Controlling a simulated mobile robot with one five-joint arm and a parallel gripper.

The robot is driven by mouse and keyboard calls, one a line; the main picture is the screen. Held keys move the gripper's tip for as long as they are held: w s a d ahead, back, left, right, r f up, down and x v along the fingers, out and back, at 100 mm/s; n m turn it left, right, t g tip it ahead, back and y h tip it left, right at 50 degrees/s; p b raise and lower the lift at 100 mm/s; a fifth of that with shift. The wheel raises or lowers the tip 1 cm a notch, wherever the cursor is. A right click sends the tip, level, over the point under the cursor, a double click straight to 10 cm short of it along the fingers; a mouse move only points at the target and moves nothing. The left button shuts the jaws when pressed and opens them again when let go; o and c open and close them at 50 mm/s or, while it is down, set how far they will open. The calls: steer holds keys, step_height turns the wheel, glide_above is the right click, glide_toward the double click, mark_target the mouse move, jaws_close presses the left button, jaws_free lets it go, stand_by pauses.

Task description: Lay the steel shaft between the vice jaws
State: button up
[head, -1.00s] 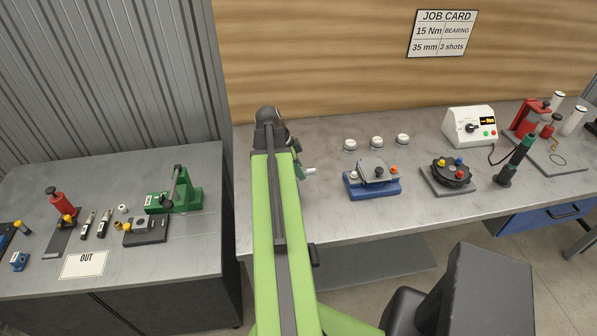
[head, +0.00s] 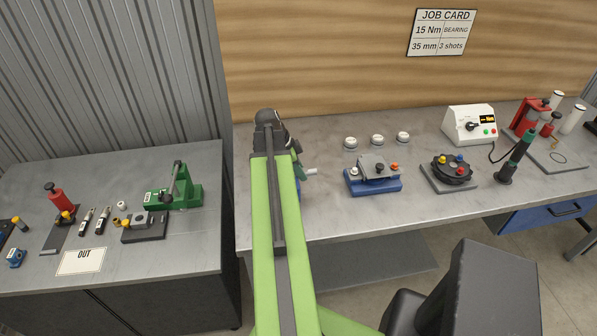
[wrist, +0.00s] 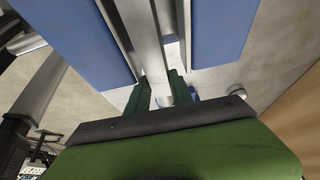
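The vice, blue with a pale crank handle (head: 309,171), stands on the bench and is mostly hidden behind my arm in the head view. In the wrist view its blue body (wrist: 75,35) fills both upper sides, with bare grey steel strips (wrist: 128,35) running between. My gripper (wrist: 158,80) points into the vice there. Its two dark green fingers stand apart, with a pale gap between the tips. I cannot tell for sure which grey strip, if any, is the steel shaft. My gripper is hidden in the head view.
Right of the vice are a blue fixture (head: 373,184), a round dark fixture (head: 452,175) and a white control box (head: 470,125). Small white caps (head: 377,142) stand behind. A green fixture (head: 175,195) is on the left table. The front bench strip (head: 340,220) is clear.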

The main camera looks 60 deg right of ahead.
steer(key=shift+o, duration=1.1)
steer(key=shift+a+f, duration=0.45)
steer(key=shift+f, duration=0.35)
steer(key=shift+o, duration=0.3)
steer(key=shift+r, duration=0.2)
steer(key=r+p, duration=0.1)
steer(key=w+r+p, duration=0.1)
steer(key=p, duration=0.1)
steer(key=r+p, duration=0.2)
steer(key=shift+w+d, duration=0.25)
steer(key=shift+d, duration=0.15)
steer(key=p+v, duration=1.3)
steer(key=v, duration=0.1)
steer(key=shift+s+a, duration=0.2)
steer(key=shift+a, duration=0.15)
steer(key=shift+a+r, duration=0.1)
